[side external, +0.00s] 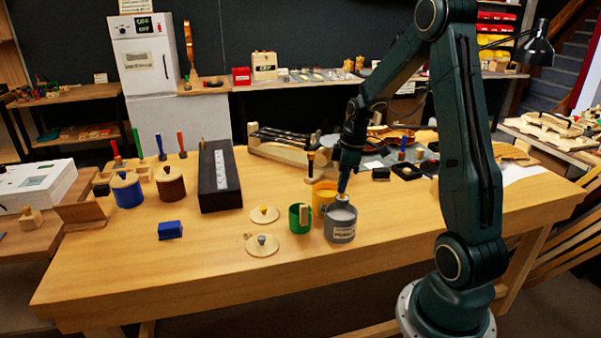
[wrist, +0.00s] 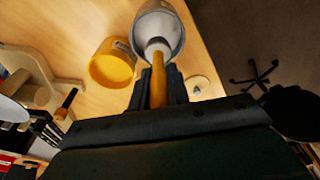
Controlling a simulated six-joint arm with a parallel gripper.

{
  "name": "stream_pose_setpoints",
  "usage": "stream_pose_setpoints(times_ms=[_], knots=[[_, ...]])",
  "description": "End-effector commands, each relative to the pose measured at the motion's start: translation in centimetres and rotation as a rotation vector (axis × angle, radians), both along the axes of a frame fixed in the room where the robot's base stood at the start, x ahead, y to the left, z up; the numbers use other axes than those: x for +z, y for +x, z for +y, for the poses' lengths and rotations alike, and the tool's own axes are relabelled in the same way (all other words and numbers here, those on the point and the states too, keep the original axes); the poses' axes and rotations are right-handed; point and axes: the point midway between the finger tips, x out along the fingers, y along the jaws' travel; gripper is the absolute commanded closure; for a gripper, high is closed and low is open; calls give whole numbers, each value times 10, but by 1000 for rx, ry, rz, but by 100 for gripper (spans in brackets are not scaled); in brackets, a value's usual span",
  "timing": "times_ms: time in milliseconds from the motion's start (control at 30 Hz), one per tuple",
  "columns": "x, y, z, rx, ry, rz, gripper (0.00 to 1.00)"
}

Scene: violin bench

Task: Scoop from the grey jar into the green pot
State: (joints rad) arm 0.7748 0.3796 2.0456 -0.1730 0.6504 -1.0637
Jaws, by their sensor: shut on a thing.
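The grey jar (side external: 340,232) stands near the front of the bench, open at the top, with a label on its side. My gripper (side external: 344,182) is directly above the grey jar, pointing down. In the wrist view my gripper (wrist: 160,88) is shut on the wooden handle of a scoop (wrist: 158,92). The scoop's pale head is at the mouth of the grey jar (wrist: 172,14); how deep it reaches is unclear. The green pot is not visible in the wrist view.
A yellow pot (side external: 322,192) stands close behind the grey jar and green pot. Two wooden lids with knobs, one grey-knobbed (side external: 262,246) and one orange-knobbed (side external: 264,214), lie to the left. A blue block (side external: 170,230) lies farther left. The front left bench is clear.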

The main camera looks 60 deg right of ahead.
Motion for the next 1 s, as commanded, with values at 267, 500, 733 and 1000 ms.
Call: stream_pose_setpoints(times_ms=[267, 500, 733, 1000], knots=[[20, 0, 0, 1, -1, -1, 100], [37, 0, 0, 1, -1, -3, 100], [50, 0, 0, 0, -1, -1, 100], [52, 0, 0, 0, 0, 0, 100]])
